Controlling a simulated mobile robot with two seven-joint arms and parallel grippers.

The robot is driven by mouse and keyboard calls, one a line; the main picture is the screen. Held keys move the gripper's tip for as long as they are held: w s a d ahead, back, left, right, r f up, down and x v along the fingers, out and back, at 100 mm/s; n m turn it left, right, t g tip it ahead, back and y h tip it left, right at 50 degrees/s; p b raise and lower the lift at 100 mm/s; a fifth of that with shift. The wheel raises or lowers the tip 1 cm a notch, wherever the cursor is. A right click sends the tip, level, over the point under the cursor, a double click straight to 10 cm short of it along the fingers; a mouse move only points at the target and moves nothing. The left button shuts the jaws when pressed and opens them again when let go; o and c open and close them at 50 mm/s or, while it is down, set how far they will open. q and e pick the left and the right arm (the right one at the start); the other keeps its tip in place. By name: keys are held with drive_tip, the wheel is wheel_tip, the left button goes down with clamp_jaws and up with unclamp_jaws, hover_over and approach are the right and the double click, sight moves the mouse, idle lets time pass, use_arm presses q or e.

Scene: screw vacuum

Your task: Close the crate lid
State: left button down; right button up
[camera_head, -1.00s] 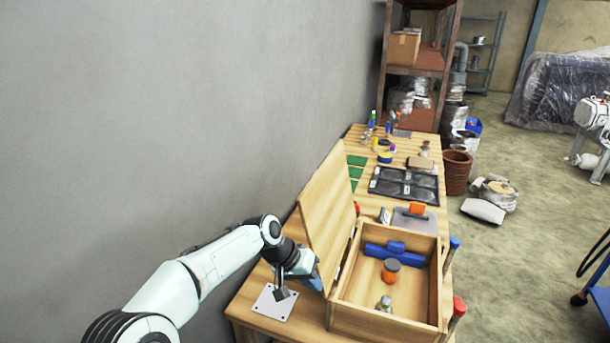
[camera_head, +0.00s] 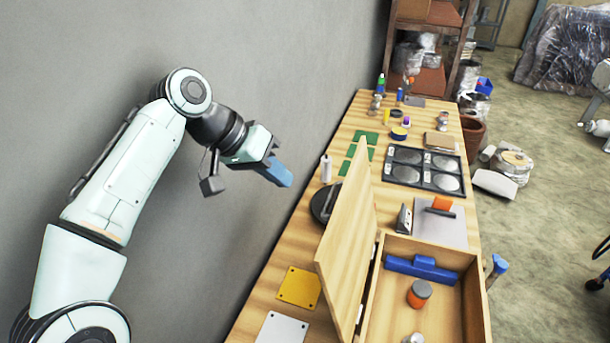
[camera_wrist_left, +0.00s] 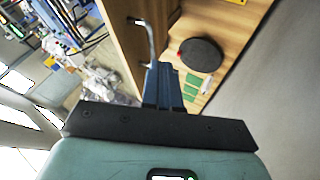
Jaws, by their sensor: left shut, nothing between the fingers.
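The wooden crate (camera_head: 477,308) stands at the near end of the workbench. Its lid (camera_head: 347,240) is open and stands up steeply along the crate's left side. Inside the crate lie a blue tool (camera_head: 421,269), an orange jar with a grey cap (camera_head: 419,294) and a metal item (camera_head: 413,338) cut by the frame's lower edge. My left gripper (camera_head: 283,176) is shut and empty, in the air left of the lid and above its top edge. It also shows in the left wrist view (camera_wrist_left: 164,72).
Left of the lid are a yellow plate (camera_head: 299,287), a white plate (camera_head: 283,329) and a dark round disc (camera_head: 325,203). Beyond the crate are a clipboard (camera_head: 440,225) and a black tray (camera_head: 423,171). A grey wall (camera_head: 250,60) runs close on the left.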

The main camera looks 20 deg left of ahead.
use_arm(q)
drive_tip(key=b+x, duration=0.2)
drive_tip(key=x, duration=0.7)
drive_tip(key=shift+d+f, duration=0.25)
drive_tip(key=shift+f, duration=0.05)
use_arm(e)
drive_tip(key=s+f, duration=0.2)
drive_tip(key=shift+f, duration=0.35)
use_arm(q)
drive_tip(key=shift+w, duration=0.2)
use_arm(e)
drive_tip(key=shift+a, duration=0.1)
